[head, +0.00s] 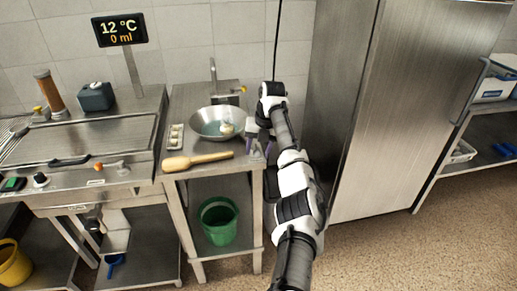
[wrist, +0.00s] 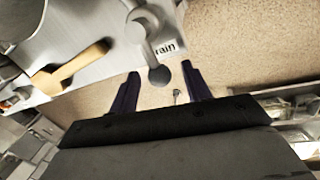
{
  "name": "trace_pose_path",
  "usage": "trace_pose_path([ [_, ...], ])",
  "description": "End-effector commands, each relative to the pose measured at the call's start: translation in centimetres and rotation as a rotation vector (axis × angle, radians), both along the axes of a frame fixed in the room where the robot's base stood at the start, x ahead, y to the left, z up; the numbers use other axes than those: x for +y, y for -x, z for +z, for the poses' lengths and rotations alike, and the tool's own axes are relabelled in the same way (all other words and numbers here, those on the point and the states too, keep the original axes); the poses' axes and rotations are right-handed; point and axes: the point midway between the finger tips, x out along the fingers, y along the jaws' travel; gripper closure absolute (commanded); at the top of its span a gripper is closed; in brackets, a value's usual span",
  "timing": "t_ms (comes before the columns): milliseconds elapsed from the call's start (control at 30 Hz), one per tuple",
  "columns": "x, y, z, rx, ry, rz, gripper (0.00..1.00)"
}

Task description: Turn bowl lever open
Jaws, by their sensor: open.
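The metal bowl (head: 205,115) sits in the steel counter, with water and a pale object in it. Its rim also shows at the top left of the wrist view (wrist: 22,18). A grey lever (wrist: 146,38) with a dark round knob stands at the counter's edge beside a label reading "rain", its start hidden. My gripper (wrist: 160,70) is open, with the knob between its two dark purple fingers and gaps showing on both sides. In the head view my gripper (head: 258,138) is right of the bowl, at the counter's right edge; my arm partly covers this area.
A wooden utensil (head: 197,161) lies along the counter's front edge, left of my gripper. A faucet (head: 213,72) rises behind the bowl. A green bucket (head: 218,222) stands on the shelf below. A tall steel cabinet (head: 390,110) stands close on the right.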

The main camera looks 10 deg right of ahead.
Motion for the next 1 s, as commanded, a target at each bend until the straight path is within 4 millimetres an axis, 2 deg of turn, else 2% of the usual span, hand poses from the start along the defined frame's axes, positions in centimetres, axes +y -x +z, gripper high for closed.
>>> trace_pose_path([
  [133,-0.2,0.0,0.8,0.0,0.0,0.0,0.52],
  [267,-0.6,0.0,2.9,-0.003,0.0,0.0,0.52],
  [533,-1.9,0.1,9.5,-0.003,0.002,-0.002,0.52],
  [700,-2.4,0.2,12.1,-0.001,0.002,-0.001,0.52],
  [800,-2.6,0.2,13.0,-0.001,0.001,-0.001,0.52],
  [1000,-2.7,0.2,13.6,-0.001,0.001,0.0,0.52],
])
